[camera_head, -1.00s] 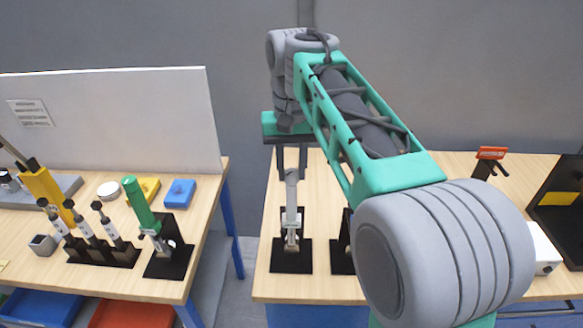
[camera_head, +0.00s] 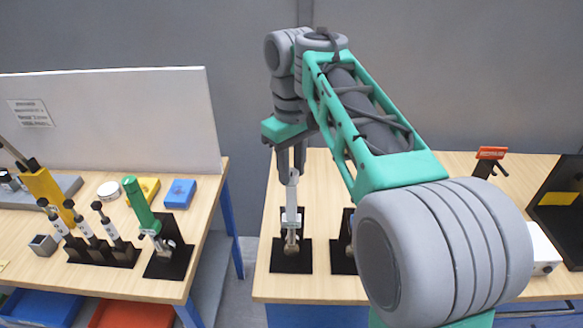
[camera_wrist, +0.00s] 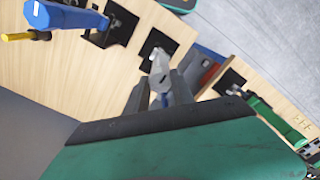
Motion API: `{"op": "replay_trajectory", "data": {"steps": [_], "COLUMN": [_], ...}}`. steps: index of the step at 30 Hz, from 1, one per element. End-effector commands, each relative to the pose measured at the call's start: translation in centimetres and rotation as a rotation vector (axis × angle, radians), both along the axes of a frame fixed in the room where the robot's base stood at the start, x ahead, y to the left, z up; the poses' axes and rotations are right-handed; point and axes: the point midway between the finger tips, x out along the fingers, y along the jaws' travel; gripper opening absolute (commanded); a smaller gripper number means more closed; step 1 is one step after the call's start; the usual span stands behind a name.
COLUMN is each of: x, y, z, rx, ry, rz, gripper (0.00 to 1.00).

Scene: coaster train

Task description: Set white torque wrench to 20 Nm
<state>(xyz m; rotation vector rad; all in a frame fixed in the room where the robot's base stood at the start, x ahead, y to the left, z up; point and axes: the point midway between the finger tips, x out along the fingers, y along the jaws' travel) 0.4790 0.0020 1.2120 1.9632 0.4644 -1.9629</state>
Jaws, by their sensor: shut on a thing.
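The white torque wrench (camera_head: 291,216) stands upright in a black holder (camera_head: 291,262) near the front left of the right-hand table. My gripper (camera_head: 290,172) points down over it, and its fingers are shut on the wrench's upper end. In the wrist view the wrench's grey-white end (camera_wrist: 159,68) shows between the fingertips (camera_wrist: 163,85). My gripper's green body hides much of that view. The wrench's scale is too small to read.
A second black holder (camera_head: 343,258) stands just right, partly behind my arm. A blue tool (camera_wrist: 60,17) shows in the wrist view. A green-handled tool (camera_head: 140,204) stands on the left table. A gap separates the two tables.

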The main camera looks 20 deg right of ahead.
Motion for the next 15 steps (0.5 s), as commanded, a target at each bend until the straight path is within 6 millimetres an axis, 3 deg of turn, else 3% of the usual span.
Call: {"op": "replay_trajectory", "data": {"steps": [12, 13, 15], "x": [0.01, 0.01, 0.01], "y": [0.0, 0.0, 0.0], "z": [-0.02, -0.02, -0.02], "rx": [0.0, 0.0, 0.0], "ry": [0.0, 0.0, 0.0], "rz": [0.008, 0.008, 0.007], "gripper": [0.0, 0.3, 0.36]}}
